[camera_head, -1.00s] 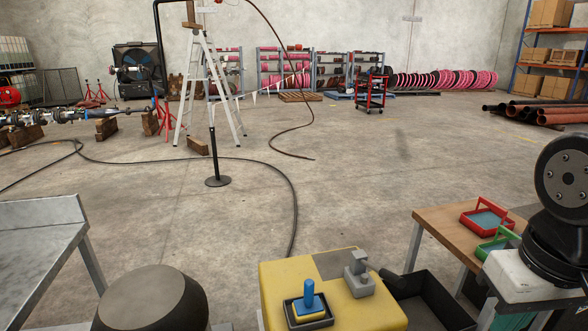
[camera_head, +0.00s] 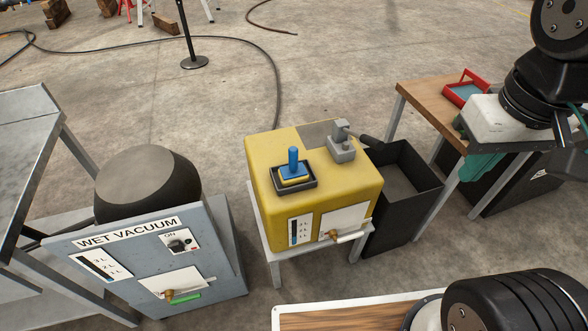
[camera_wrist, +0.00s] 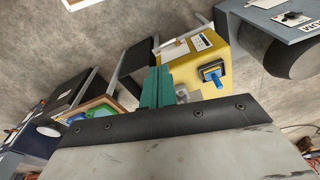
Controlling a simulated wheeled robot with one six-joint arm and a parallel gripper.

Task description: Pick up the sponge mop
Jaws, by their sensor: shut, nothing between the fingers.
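The sponge mop (camera_head: 293,161) has an upright blue handle and a yellow sponge base. It stands in a small dark tray (camera_head: 308,186) on top of a yellow tank (camera_head: 262,178). The wrist view shows the mop (camera_wrist: 216,79) right of centre, on the yellow tank. My gripper (camera_head: 482,166) has teal fingers and is at the right of the head view, well to the right of the mop and apart from it. In the wrist view my gripper (camera_wrist: 156,86) is shut with nothing between the fingers.
A grey pump-like fitting (camera_head: 341,146) stands beside the mop. A black open bin (camera_head: 405,205) is right of the tank. A wooden table (camera_head: 432,108) holds a red-framed tray (camera_head: 465,90). A grey wet vacuum (camera_head: 150,265) stands at left. Floor behind the tank is mostly clear.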

